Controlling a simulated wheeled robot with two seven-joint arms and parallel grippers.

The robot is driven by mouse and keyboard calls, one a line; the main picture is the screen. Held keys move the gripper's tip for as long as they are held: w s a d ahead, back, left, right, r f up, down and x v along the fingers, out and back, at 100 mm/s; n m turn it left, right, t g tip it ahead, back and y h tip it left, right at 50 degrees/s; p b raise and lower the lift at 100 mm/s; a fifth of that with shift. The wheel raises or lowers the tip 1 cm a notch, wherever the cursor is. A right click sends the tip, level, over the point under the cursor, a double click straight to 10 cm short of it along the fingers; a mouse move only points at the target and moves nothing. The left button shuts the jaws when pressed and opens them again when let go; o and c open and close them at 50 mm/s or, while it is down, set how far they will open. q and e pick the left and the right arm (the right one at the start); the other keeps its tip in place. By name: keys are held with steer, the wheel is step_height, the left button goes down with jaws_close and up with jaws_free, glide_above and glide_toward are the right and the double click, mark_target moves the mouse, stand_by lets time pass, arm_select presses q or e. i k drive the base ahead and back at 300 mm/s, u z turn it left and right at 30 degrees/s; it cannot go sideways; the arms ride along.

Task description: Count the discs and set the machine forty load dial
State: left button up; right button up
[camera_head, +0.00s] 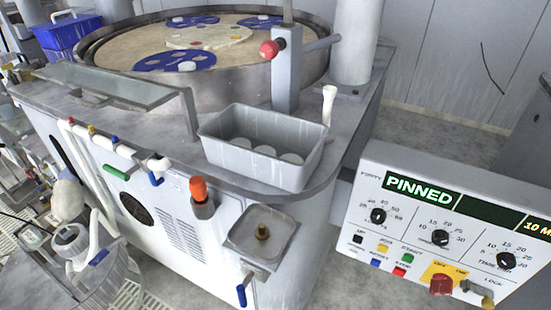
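The machine panel (418,272), labelled FORTY, stands at the right. Its green display (420,190) reads PINNED, and a second display at the right edge starts with "10 M". Three black dials show: a left dial (377,216), a middle dial (440,237) and a right dial (507,261) with a label that seems to start with TIME. Their exact settings are too small to read. A grey tray (228,163) on the machine corner holds pale discs (265,150); three show. Blue carriers (172,63) lie on the round platen (120,54), with small pale discs on them. Neither gripper shows.
A red-knobbed lever post (286,75) and a white column (353,45) stand behind the tray. Coloured buttons, a red knob (441,285) and a lock (487,300) sit low on the panel. A blue crate (62,33) is at the back left. Pipes run along the machine front.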

mark_target(378, 215)
steer(key=k, duration=1)
steer(key=u, duration=1.5)
steer(key=i, duration=1.15)
steer(key=z, duration=1.95)
steer(key=i, duration=0.5)
steer(key=z, duration=0.1)
